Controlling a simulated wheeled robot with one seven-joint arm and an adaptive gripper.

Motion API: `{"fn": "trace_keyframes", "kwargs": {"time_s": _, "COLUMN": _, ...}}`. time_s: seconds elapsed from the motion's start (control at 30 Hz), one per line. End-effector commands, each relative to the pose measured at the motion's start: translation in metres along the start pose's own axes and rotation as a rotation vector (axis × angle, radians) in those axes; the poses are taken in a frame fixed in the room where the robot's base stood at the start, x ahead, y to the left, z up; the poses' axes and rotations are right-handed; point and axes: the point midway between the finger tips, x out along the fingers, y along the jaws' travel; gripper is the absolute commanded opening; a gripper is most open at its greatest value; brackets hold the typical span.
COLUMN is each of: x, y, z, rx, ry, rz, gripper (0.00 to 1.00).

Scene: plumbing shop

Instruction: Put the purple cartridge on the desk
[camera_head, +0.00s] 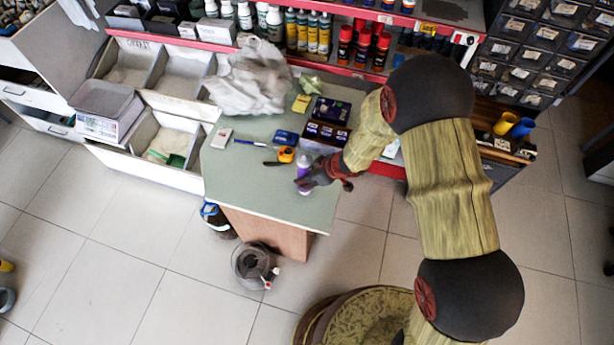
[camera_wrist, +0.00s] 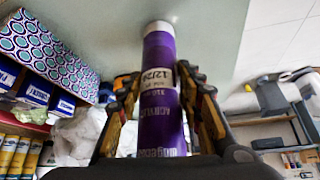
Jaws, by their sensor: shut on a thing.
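The purple cartridge (camera_wrist: 160,95) is a long tube with a white end and a pale label. My gripper (camera_wrist: 167,85) is shut on it, one finger on each side, in the wrist view. In the head view the cartridge (camera_head: 303,166) shows at my gripper (camera_head: 306,181), over the front part of the green desk top (camera_head: 240,185). The cartridge looks upright there. I cannot tell whether its end touches the desk. The desk surface (camera_wrist: 205,30) also shows behind the cartridge's white end in the wrist view.
A yellow tape measure (camera_head: 286,154), a blue box (camera_head: 286,137), a pen and a patterned box (camera_head: 331,111) lie on the desk's back part. A crumpled plastic bag (camera_head: 250,80) is behind them. A bin (camera_head: 253,265) stands on the floor. The desk's left front is clear.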

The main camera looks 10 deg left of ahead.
Motion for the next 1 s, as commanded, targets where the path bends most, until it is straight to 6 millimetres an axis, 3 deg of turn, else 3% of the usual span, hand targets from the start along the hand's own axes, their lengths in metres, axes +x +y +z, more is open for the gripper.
{"fn": "trace_keyframes", "kwargs": {"time_s": 0.33, "x": 0.000, "y": 0.000, "z": 0.000, "rx": 0.000, "ry": 0.000, "rz": 0.000, "gripper": 0.55}}
{"fn": "trace_keyframes", "kwargs": {"time_s": 0.67, "x": -0.002, "y": 0.000, "z": -0.001, "rx": 0.000, "ry": 0.000, "rz": 0.000, "gripper": 0.55}}
{"fn": "trace_keyframes", "kwargs": {"time_s": 0.83, "x": -0.022, "y": 0.000, "z": -0.003, "rx": 0.001, "ry": 0.000, "rz": 0.001, "gripper": 0.55}}
{"fn": "trace_keyframes", "kwargs": {"time_s": 1.0, "x": -0.058, "y": 0.001, "z": -0.003, "rx": 0.001, "ry": 0.001, "rz": 0.001, "gripper": 0.55}}
